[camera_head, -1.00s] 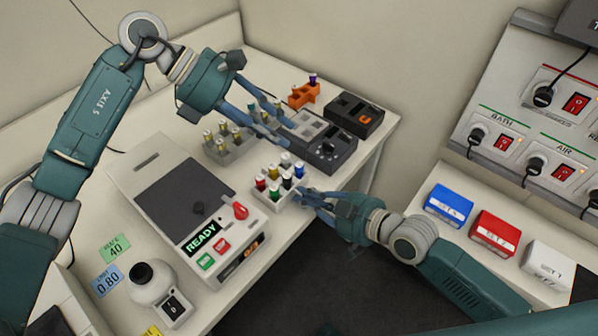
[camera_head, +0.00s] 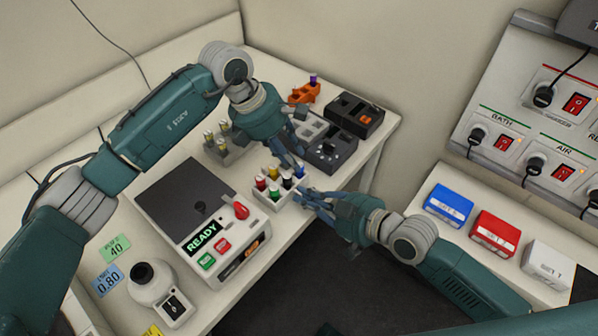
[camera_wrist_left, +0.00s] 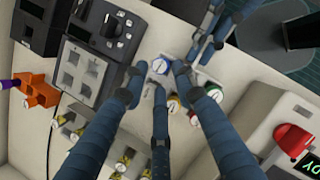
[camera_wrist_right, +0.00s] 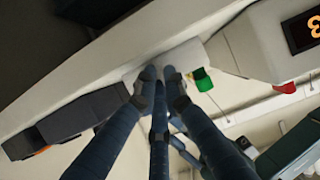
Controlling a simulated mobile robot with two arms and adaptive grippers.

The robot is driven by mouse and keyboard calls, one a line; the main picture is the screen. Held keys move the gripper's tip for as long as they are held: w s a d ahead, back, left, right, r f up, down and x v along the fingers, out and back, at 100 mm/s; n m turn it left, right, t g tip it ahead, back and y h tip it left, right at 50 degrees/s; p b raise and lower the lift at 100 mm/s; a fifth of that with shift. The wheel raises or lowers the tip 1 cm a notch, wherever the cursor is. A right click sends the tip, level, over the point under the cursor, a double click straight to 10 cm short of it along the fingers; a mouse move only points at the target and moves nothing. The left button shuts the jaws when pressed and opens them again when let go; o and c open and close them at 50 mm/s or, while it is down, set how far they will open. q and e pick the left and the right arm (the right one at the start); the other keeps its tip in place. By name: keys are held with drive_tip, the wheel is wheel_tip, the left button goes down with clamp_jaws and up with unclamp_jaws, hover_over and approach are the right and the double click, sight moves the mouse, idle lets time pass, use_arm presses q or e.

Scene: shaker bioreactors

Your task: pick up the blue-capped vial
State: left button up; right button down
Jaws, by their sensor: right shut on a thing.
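The blue-capped vial (camera_wrist_left: 160,66) shows in the left wrist view, in the white vial rack (camera_head: 265,202). My right gripper (camera_head: 302,194) is shut on the rack's right end. It also shows in the right wrist view (camera_wrist_right: 160,75), at the rack's edge.
Other vials in the rack have yellow (camera_head: 273,172), red (camera_head: 260,184), green (camera_head: 273,191) and black caps. A second rack (camera_head: 236,156) stands behind. A grey device (camera_head: 330,152), an orange holder (camera_head: 304,95) and the READY machine (camera_head: 225,245) surround the rack.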

use_arm(q)
drive_tip(key=x, duration=0.3)
drive_tip(key=shift+d+f, duration=0.15)
drive_tip(key=shift+f, duration=0.1)
drive_tip(key=c, duration=0.5)
use_arm(e)
drive_tip(key=c, duration=1.8)
unclamp_jaws()
use_arm(q)
wheel_tip(320, 180, up, 10)
drive_tip(key=shift+r, duration=0.1)
use_arm(e)
drive_tip(key=shift+o, duration=0.2)
